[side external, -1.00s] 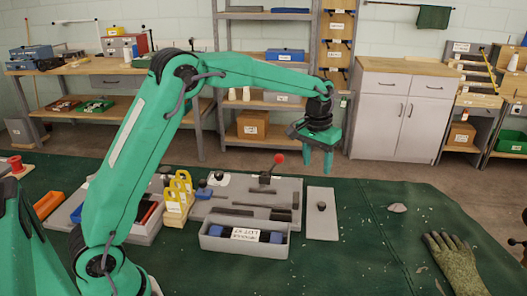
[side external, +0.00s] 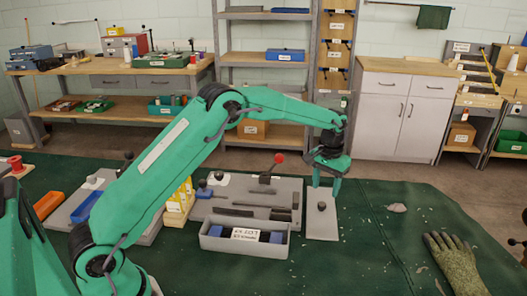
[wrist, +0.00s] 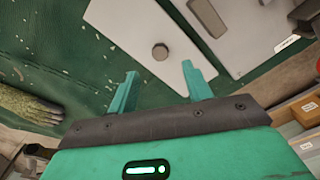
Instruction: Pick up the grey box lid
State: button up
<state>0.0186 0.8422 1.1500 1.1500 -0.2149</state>
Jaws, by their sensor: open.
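The grey box lid (side external: 322,225) is a flat light-grey plate with a dark round knob (side external: 321,206) in its middle. It lies on the green table cover, right of the grey open box (side external: 245,240). My gripper (side external: 325,184) is open and empty, pointing down above the far part of the lid, with its fingers close over it. In the wrist view the lid (wrist: 125,28) and its knob (wrist: 160,51) show ahead of the two spread fingers (wrist: 160,92). The knob is not between the fingertips.
A grey fixture board (side external: 285,190) with dark bars and a red-knobbed lever (side external: 279,158) stands left of the lid. A patterned glove (side external: 455,262) and a small stone-like lump (side external: 397,207) lie to the right. The green cover between is mostly free.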

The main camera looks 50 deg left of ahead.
aim_at(322, 204)
jog(key=shift+f, duration=0.35)
jog(key=shift+f, duration=0.1)
jog(key=shift+s+f, duration=0.2)
jog(key=shift+f, duration=1.05)
jog(key=shift+s+f, duration=0.15)
jog(key=shift+f, duration=1.1)
grip_shut()
